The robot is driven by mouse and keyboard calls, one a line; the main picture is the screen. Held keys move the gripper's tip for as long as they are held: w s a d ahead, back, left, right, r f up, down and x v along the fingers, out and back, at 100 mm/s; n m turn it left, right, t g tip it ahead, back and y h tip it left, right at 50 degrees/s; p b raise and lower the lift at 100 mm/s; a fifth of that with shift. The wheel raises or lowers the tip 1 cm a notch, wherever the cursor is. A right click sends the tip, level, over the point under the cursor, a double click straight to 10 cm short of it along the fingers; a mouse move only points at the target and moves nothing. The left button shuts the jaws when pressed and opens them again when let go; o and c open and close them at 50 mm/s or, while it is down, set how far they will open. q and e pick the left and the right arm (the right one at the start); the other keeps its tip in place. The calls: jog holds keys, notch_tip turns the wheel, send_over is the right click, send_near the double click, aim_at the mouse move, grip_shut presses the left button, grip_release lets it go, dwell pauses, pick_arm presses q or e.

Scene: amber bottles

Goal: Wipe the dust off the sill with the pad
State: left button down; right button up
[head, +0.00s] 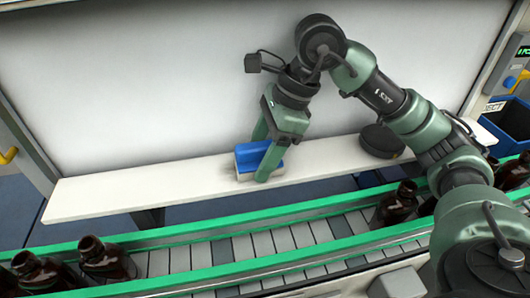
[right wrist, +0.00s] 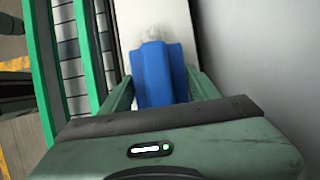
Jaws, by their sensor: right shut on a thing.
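The sill (head: 130,190) is a long white ledge along the foot of a pale panel. The pad (head: 258,152) has a blue grip block on a pale base. It is on or just over the middle of the sill; contact is hard to tell. My right gripper (head: 264,160) is shut on the pad's blue block, one finger on each side. In the right wrist view the blue block (right wrist: 158,75) sits between the fingers. A greyish, dust-like patch (right wrist: 154,30) shows on the sill just beyond the pad. My left gripper is not in view.
A dark round object (head: 381,140) sits on the sill to the right. A conveyor with green rails (head: 200,236) runs in front, carrying several amber bottles (head: 106,260). The pale panel (head: 140,90) stands close behind the sill. The sill's left stretch is free of objects.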

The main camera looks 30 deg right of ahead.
aim_at(236, 157)
jog(key=a, duration=0.3)
jog(key=shift+w+f, duration=0.15)
jog(key=shift+f, duration=0.2)
jog(key=shift+w+a, duration=0.35)
jog(key=shift+a, duration=0.35)
jog(key=shift+w+a, duration=0.1)
jog(key=shift+a, duration=0.25)
jog(key=shift+w+a+r+p, duration=0.15)
jog(key=shift+w+a, duration=0.1)
jog(key=shift+a, duration=0.4)
jog(key=shift+w+a+f+p, duration=0.15)
jog(key=shift+w+a, duration=0.1)
jog(key=shift+a, duration=0.4)
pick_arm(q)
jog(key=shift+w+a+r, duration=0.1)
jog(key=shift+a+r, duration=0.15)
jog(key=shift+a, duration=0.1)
pick_arm(e)
jog(key=shift+r, duration=0.1)
